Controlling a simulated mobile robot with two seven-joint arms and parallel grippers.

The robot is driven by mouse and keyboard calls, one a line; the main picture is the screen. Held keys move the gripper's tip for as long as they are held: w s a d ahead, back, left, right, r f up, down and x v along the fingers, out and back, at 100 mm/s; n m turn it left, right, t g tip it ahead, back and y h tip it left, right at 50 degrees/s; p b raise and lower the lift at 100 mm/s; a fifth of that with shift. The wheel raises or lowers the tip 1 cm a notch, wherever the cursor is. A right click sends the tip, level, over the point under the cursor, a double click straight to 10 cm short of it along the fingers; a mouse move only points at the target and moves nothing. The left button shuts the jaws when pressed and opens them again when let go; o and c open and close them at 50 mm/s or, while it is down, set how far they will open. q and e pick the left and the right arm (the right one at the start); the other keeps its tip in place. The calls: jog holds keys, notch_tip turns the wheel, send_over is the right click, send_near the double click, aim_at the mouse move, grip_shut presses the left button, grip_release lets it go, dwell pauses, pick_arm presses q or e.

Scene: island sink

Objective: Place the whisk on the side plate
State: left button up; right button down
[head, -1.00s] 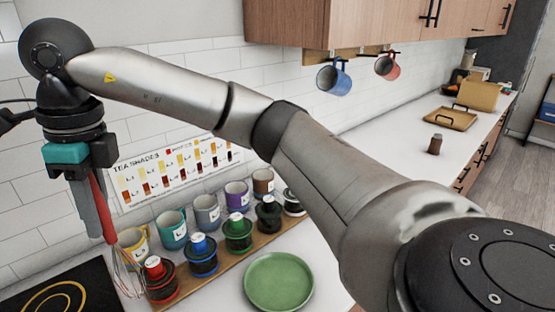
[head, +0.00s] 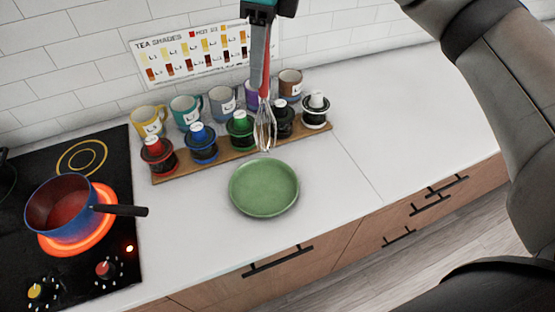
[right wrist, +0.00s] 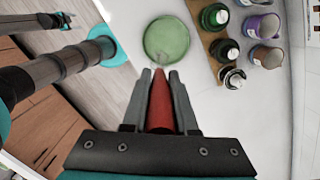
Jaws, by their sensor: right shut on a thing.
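My right gripper (head: 261,84) is shut on the red handle of the whisk (head: 265,127). The whisk hangs wire end down. In the head view its wire loops show just behind the far rim of the green side plate (head: 264,190). The plate lies flat and empty on the white counter. In the right wrist view the whisk's red handle (right wrist: 161,104) runs between the two fingers, and its blurred wire end overlaps the near rim of the plate (right wrist: 167,36). I cannot make out my left gripper.
A wooden board (head: 170,178) with several lidded jars stands behind the plate, with a row of mugs (head: 186,111) at the wall. A blue pot (head: 62,207) sits on a glowing burner at the left. The counter right of the plate is clear.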

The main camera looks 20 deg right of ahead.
aim_at(263, 147)
notch_tip(263, 147, down, 14)
jog(key=shift+a+r+p, duration=0.1)
jog(key=shift+r+p, duration=0.15)
jog(key=shift+p, duration=0.2)
jog(key=shift+f, duration=2.4)
jog(key=c, duration=1.2)
grip_release()
jog(key=shift+f, duration=0.15)
jog(key=o, duration=0.5)
